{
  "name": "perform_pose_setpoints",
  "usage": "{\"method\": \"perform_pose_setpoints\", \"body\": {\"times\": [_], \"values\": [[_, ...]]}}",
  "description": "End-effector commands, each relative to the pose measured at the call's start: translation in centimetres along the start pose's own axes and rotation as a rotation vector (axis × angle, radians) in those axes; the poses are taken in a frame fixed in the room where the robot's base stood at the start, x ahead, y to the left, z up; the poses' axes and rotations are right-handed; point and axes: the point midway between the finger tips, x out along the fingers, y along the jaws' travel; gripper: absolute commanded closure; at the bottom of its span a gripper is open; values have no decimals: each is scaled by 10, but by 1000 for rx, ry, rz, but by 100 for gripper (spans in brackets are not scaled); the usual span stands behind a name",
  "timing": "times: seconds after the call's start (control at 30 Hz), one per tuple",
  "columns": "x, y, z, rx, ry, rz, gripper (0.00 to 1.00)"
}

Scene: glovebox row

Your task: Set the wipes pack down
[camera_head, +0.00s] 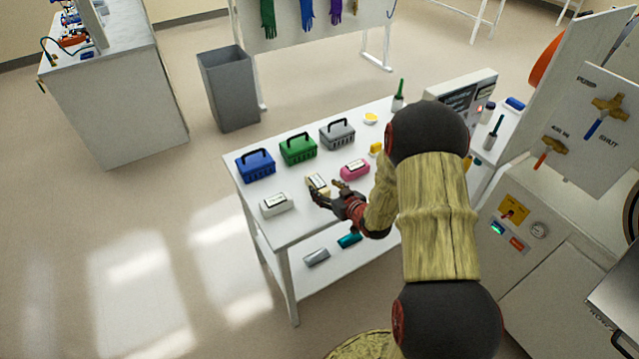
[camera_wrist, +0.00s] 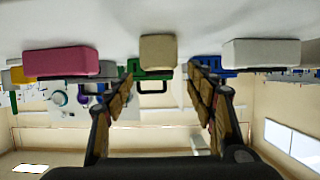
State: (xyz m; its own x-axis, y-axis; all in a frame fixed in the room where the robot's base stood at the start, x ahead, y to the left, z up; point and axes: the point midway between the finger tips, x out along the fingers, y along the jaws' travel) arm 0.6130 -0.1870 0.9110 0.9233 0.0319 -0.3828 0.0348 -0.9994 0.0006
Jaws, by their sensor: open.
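Three small packs with labels stand on the white table (camera_head: 290,228): a white one (camera_head: 276,204), a beige one (camera_head: 316,180) and a pink one (camera_head: 354,170). I cannot tell from the labels which is the wipes pack. My gripper (camera_head: 326,190) is open and low over the table at the beige pack. In the wrist view, which is upside down, the beige pack (camera_wrist: 158,52) rests on the table surface, centred beyond the gap between my open fingers (camera_wrist: 160,76). The pink pack (camera_wrist: 60,62) and the white pack (camera_wrist: 262,53) stand to either side.
Blue (camera_head: 256,166), green (camera_head: 298,149) and grey (camera_head: 338,134) handled baskets stand in a row behind the packs. A yellow item (camera_head: 376,149) and a green-topped bottle (camera_head: 398,97) are farther back. A grey bin (camera_head: 228,88) stands beyond the table.

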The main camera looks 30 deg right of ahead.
Motion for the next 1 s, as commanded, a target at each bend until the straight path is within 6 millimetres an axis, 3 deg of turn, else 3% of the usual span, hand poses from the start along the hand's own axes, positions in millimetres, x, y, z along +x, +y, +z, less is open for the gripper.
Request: {"method": "perform_pose_setpoints", "body": {"times": [0.2,0.47,0.57,0.73,0.87,1.0], "values": [[-42,1,-2,2,0,3,44],[-61,1,-6,-8,-7,7,44],[-62,2,-26,-42,-41,33,44],[-82,-3,-88,-112,-163,125,44],[-121,-22,-133,-122,-265,190,44],[-181,-57,-166,-94,-366,220,44]]}}
